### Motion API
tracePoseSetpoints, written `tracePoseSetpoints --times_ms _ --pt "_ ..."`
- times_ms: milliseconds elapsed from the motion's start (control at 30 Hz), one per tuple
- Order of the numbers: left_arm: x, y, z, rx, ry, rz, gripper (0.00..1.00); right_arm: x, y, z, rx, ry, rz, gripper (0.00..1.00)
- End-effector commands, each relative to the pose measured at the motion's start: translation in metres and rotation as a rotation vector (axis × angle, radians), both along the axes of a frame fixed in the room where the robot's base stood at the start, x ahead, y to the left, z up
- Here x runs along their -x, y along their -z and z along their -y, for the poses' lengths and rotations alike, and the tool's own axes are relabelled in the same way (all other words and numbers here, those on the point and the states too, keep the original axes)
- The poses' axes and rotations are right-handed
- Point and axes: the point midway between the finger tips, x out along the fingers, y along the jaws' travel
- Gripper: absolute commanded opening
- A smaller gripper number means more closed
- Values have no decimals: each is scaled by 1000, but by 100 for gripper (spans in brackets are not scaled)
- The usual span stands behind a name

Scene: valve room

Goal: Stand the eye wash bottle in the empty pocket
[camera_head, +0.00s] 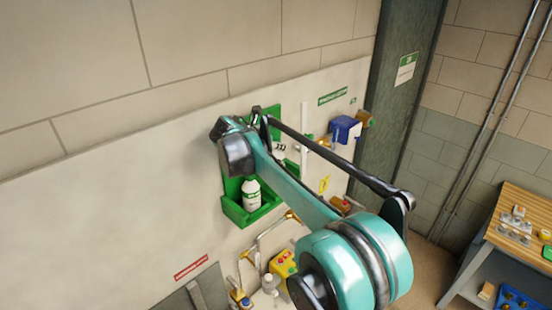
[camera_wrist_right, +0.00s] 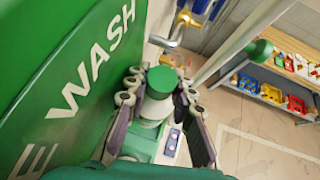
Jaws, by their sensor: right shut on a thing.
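The eye wash bottle (camera_wrist_right: 158,85) has a green cap and a pale body, and shows in the right wrist view. My right gripper (camera_wrist_right: 160,100) is shut on it, with one finger on each side just below the cap. The green eye wash station (camera_head: 232,208) is on the wall in the head view; its panel lettering (camera_wrist_right: 90,65) is close to the gripper in the right wrist view. A white bottle (camera_head: 251,193) with a green label stands in the station's tray. My right arm covers much of the station, so the empty pocket cannot be made out. My left gripper is out of view.
A blue box (camera_head: 345,129) is on the wall right of the station. Brass pipework (camera_head: 262,235) and a yellow box (camera_head: 283,263) are below it. A wooden-topped bench (camera_head: 525,225) with parts stands at the right.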

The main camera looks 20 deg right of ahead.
Motion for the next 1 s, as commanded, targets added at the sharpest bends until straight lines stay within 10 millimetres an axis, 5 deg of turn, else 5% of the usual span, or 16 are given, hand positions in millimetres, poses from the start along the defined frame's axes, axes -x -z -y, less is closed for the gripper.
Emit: tracePoseSetpoints --times_ms 433,900,933,1000 --pt "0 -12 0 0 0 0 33 3 54 2 -1 2 -1 0" --pt "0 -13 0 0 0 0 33 -1 67 0 -1 2 -1 0" --pt "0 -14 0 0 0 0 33 -1 67 0 -1 2 -1 29" --pt "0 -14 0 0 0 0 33 -1 66 0 -1 2 -1 32"
